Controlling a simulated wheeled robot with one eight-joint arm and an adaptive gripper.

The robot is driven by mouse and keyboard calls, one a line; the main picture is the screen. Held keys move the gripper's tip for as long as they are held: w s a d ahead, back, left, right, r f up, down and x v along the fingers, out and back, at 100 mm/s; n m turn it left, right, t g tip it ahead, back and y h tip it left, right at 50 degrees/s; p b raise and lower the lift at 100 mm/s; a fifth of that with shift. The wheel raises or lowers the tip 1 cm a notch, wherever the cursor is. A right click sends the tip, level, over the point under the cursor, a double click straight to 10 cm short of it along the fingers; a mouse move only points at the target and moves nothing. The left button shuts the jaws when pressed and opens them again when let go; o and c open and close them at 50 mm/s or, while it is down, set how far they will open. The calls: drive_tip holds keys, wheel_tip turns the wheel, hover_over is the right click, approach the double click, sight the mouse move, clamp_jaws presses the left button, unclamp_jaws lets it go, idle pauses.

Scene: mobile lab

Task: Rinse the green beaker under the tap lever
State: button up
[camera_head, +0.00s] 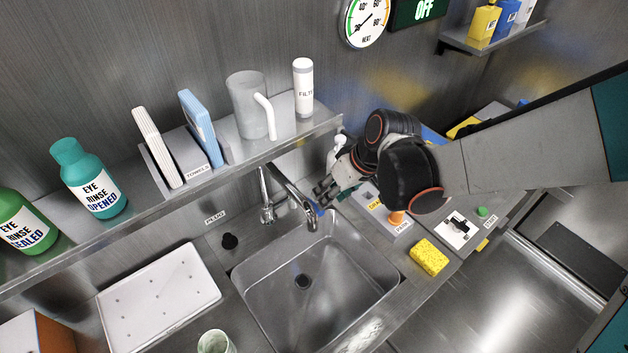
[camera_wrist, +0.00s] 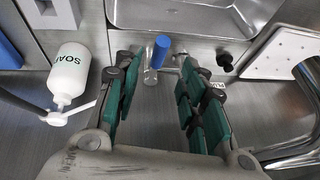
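The green beaker (camera_head: 216,343) is a pale green cup at the bottom edge of the head view, left of the sink and partly cut off. The chrome tap (camera_head: 290,197) stands behind the sink. A blue-ended tap lever (camera_head: 319,210) shows beside it, and again in the wrist view (camera_wrist: 161,47). My gripper (camera_head: 326,190) is just right of the tap. In the wrist view my gripper (camera_wrist: 158,66) is open, its green-padded fingers apart on either side of the lever; I cannot tell whether they touch it. The beaker is not in the wrist view.
The empty steel sink (camera_head: 270,310) has a yellow sponge (camera_head: 429,257) at its right and a white pegged rack (camera_head: 160,298) at its left. A black plug (camera_head: 230,241) lies behind. A shelf (camera_head: 230,165) with bottles and a jug overhangs the back. A soap bottle (camera_wrist: 70,75) stands near my gripper.

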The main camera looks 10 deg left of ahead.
drive_tip(key=b+x, duration=0.4)
drive_tip(key=x, duration=0.4)
drive_tip(key=shift+f+b, duration=0.15)
drive_tip(key=shift+b, duration=0.2)
drive_tip(key=shift+w, duration=0.1)
clamp_jaws()
